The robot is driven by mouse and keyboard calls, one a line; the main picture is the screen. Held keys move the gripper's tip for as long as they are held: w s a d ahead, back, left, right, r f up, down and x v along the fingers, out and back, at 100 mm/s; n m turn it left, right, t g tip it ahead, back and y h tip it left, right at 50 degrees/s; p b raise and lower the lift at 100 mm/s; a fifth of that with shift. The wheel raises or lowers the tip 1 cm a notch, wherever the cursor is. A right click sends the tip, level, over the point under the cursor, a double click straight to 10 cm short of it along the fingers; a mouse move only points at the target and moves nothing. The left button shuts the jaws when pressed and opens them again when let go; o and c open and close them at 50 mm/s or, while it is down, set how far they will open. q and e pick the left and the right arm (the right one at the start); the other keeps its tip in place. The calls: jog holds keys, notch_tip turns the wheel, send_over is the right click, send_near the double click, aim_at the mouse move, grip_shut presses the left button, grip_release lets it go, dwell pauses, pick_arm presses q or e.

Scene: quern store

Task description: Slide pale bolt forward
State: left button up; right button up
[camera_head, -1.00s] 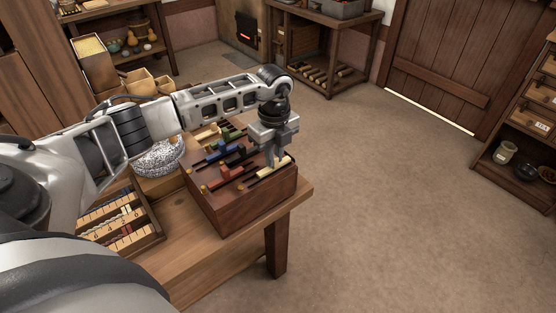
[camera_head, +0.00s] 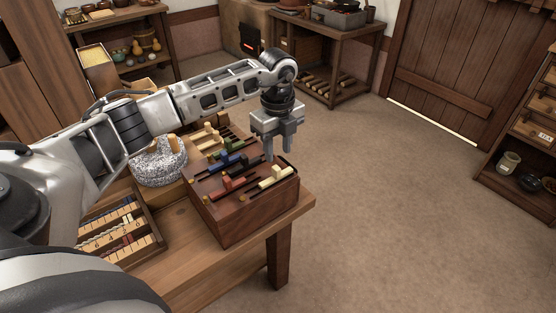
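The pale bolt (camera_head: 276,177) is a cream-coloured bar lying in a slot near the right side of the dark red-brown wooden box (camera_head: 246,218), on the wooden table's corner. Its upper side shows clear. My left gripper (camera_head: 277,157) points down above the box, just behind and above the pale bolt. Its two fingers are apart, with nothing seen between them. They look clear of the bolt. My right gripper is not in view.
On the same box lie a red bolt (camera_head: 236,183) and a blue bolt (camera_head: 229,163). A speckled stone (camera_head: 158,165) stands left of the box. A tray with numbered strips (camera_head: 110,232) lies at the front left. Floor right of the table is clear.

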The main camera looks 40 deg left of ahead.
pick_arm(q)
notch_tip(320, 180, up, 11)
jog(key=shift+f, duration=0.2)
jog(key=shift+d+f, duration=0.1)
dwell(0.4)
